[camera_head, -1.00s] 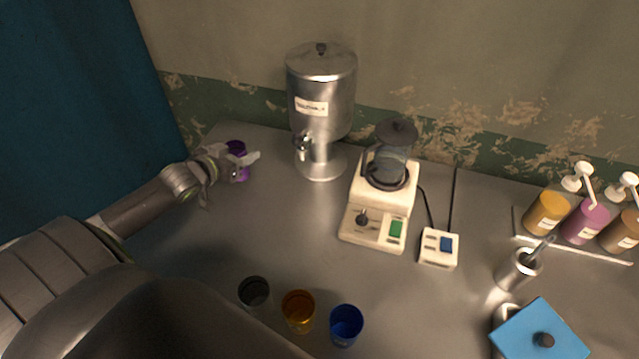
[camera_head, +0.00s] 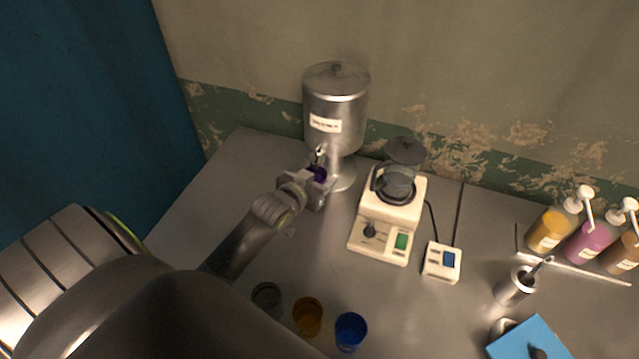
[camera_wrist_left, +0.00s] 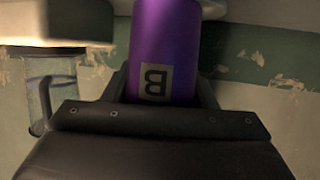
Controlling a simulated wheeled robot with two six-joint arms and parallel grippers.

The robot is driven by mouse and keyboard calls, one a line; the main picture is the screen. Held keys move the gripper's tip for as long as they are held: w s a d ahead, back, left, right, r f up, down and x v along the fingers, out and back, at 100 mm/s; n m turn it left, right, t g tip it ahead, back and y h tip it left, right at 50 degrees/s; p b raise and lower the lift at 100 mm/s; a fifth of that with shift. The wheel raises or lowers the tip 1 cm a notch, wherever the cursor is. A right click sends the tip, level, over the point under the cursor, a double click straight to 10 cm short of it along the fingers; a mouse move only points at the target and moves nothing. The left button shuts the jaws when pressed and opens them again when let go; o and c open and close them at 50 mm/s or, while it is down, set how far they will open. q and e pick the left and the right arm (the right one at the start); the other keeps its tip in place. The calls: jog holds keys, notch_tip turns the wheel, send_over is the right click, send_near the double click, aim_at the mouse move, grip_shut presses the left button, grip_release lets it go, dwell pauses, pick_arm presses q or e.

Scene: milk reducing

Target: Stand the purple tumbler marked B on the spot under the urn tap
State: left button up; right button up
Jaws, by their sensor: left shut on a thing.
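The purple tumbler (camera_head: 319,174) is in my left gripper (camera_head: 322,182), just below and in front of the urn tap (camera_head: 319,154). In the left wrist view the tumbler (camera_wrist_left: 165,50) stands between the fingers, and its label with a B faces the camera. The label appears upside down there. My left gripper is shut on the tumbler. In the head view the gripper hides most of it, so I cannot tell whether its base touches the counter. The steel urn (camera_head: 336,105) stands at the back on a round foot (camera_head: 343,178). My right gripper is not in view.
A cream blender (camera_head: 386,218) stands right of the urn, with a switch box (camera_head: 441,262) beside it. Grey (camera_head: 267,297), amber (camera_head: 307,316) and blue (camera_head: 351,331) tumblers stand in front. Pump bottles (camera_head: 549,229) and a steel cup (camera_head: 514,286) are at the right.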

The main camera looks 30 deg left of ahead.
pick_arm(q)
jog(key=shift+d+f+p, duration=0.1)
jog(key=shift+f+p, duration=0.25)
jog(key=shift+f, duration=1.4)
jog(key=shift+f, duration=0.1)
jog(key=o, duration=1)
jog(key=b+v, duration=0.1)
jog(key=v, duration=1.1)
